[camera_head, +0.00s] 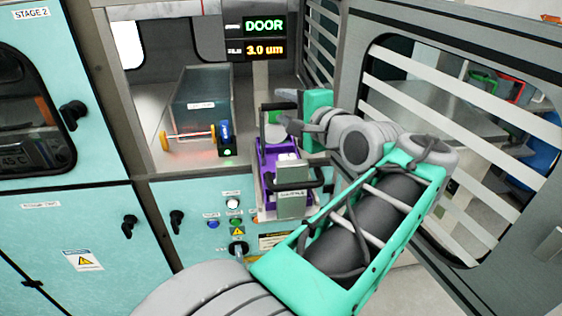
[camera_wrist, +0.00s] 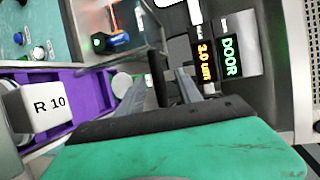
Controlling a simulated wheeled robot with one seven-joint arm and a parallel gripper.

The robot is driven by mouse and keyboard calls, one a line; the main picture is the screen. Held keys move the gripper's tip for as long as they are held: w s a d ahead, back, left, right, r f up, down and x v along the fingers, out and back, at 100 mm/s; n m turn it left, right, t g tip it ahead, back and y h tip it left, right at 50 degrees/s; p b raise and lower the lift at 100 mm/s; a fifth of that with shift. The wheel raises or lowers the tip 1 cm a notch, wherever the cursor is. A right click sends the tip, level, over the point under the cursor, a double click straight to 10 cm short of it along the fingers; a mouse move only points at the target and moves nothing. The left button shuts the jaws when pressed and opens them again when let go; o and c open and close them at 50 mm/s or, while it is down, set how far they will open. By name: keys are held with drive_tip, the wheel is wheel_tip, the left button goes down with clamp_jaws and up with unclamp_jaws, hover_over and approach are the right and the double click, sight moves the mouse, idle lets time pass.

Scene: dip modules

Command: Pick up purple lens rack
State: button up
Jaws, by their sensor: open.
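The purple lens rack (camera_head: 262,178) stands at the front of the open chamber, with a black handle (camera_head: 264,122) at its far end and another black handle (camera_head: 295,185) at its near end. In the wrist view the purple rack (camera_wrist: 95,97) lies at the left, beside a white block marked R 10 (camera_wrist: 50,103). My gripper (camera_head: 283,118) is open at the rack's far end. In the wrist view its two grey fingers (camera_wrist: 161,80) appear on either side of a black handle bar (camera_wrist: 158,68). Contact cannot be told.
A clear tank (camera_head: 202,98) stands in the chamber, with a red-and-yellow-ended rod (camera_head: 188,136) and a blue-black device (camera_head: 226,137) near it. A DOOR display (camera_head: 258,37) hangs above. A slatted open door (camera_head: 450,120) stands at the right. Buttons and a panel lie below.

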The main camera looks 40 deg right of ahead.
drive_tip(key=p+x, duration=0.1)
drive_tip(key=x, duration=0.3)
drive_tip(key=shift+w+f, duration=0.1)
drive_tip(key=shift+w, duration=0.2)
clamp_jaws()
idle(1.1)
